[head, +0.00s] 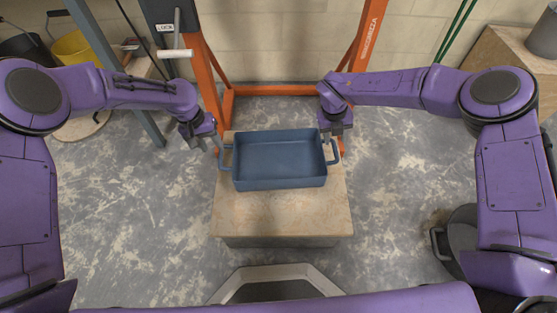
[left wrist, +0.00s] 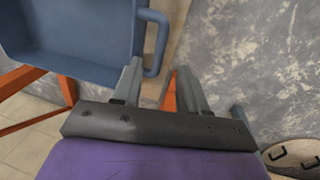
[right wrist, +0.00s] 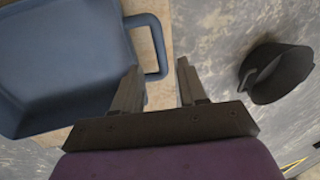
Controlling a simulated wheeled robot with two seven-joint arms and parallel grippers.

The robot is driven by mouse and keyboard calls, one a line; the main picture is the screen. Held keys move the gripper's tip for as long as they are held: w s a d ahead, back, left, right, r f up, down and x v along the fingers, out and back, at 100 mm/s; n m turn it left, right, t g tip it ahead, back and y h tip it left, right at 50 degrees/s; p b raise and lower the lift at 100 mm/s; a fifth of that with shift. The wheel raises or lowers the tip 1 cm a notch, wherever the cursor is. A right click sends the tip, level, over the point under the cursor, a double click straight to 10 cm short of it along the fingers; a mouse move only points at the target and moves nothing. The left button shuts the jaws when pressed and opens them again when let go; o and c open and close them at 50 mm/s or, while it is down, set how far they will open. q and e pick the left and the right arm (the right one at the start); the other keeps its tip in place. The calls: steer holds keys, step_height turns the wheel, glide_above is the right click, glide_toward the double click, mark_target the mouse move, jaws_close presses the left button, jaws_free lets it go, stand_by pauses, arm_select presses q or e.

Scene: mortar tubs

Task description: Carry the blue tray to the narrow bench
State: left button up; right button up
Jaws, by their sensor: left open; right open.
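The blue tray (head: 280,160) is empty and sits level on a wood-topped block (head: 280,215), with a handle at each side. My left gripper (head: 216,146) is open at the tray's left handle (head: 226,158). In the left wrist view the handle (left wrist: 162,40) reaches between the fingertips, which are apart. My right gripper (head: 337,140) is open at the right handle (head: 336,153). In the right wrist view that handle (right wrist: 160,45) lies between the open fingertips. Neither gripper is shut on a handle. I cannot tell which surface is the narrow bench.
An orange frame (head: 270,90) stands behind the block. A wooden surface (head: 500,65) with a grey cylinder (head: 543,38) is at the right. A yellow bucket (head: 73,48) is at the back left. A dark bucket (head: 462,240) stands on the floor at the lower right.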

mark_target(220, 156)
arm_select(q)
steer(key=f, duration=0.2)
steer(key=d+f, duration=0.1)
steer(key=f, duration=0.5)
steer(key=shift+d, duration=0.35)
arm_select(e)
steer(key=f, duration=0.2)
steer(key=d+f, duration=0.1)
steer(key=f, duration=0.5)
steer(key=shift+d, duration=0.3)
arm_select(q)
jaws_close()
arm_select(e)
jaws_close()
arm_select(q)
steer(key=shift+r, duration=0.1)
arm_select(e)
steer(key=shift+r, duration=0.1)
